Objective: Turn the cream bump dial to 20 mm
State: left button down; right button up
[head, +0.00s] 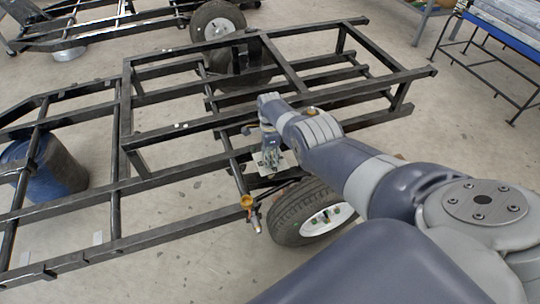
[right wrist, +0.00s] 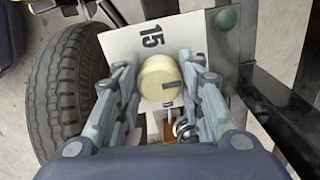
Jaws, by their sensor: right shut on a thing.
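The cream bump dial (right wrist: 160,80) shows in the right wrist view, in front of a pale plate (right wrist: 185,32) printed with "15". A dark line on the dial's face runs from near its middle toward the right; the "15" stands above the dial, turned sideways. No other number is readable. My right gripper (right wrist: 160,72) is shut on the dial, with a finger on its left and right sides. In the head view my right gripper (head: 269,152) is at the plate, beside the black frame, and the dial cannot be made out. My left gripper is not in view.
A wheel with a tyre (head: 290,210) stands close to the plate, and its tyre also shows in the right wrist view (right wrist: 68,95). Black frame bars (head: 200,165) surround the spot. A blue drum (head: 55,170) stands left.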

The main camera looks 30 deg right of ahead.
jog(key=shift+m, duration=0.4)
jog(key=o, duration=1.1)
jog(key=shift+c, duration=0.2)
jog(key=shift+r, duration=0.15)
jog(key=shift+w+r, duration=0.1)
jog(key=shift+r, duration=0.5)
notch_tip(320, 180, up, 11)
jog(key=shift+f, duration=0.2)
